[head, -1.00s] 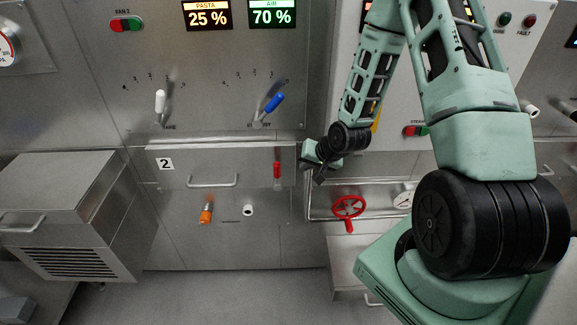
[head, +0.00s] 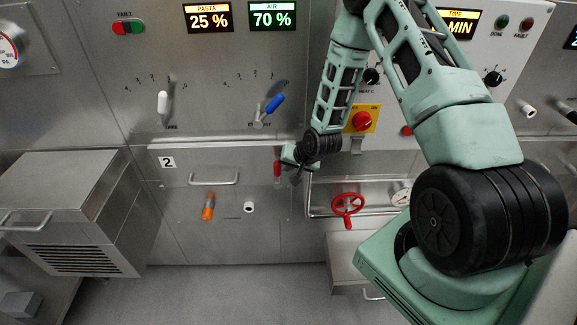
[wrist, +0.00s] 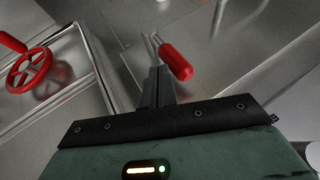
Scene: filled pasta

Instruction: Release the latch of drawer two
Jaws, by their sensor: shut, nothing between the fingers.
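Drawer two (head: 235,165) is a metal front marked with a "2" label, with a bar handle (head: 213,183); it looks closed. Its latch (head: 277,168) has a red grip and sits at the drawer's right end. My gripper (head: 298,173) is just right of the latch in the head view and covers a little of the area beside it. In the wrist view the latch's red grip (wrist: 176,62) lies just beyond and right of the fingertips, with its metal part to the left. My gripper (wrist: 157,76) is shut and empty. I cannot tell whether it touches the latch.
A red valve wheel (head: 348,205) and pipe are right of the drawer. A blue-handled lever (head: 273,103) and a white-handled lever (head: 162,102) are above it. An orange-handled part (head: 208,206) and a white knob (head: 248,207) are below. A metal cabinet (head: 65,190) protrudes at left.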

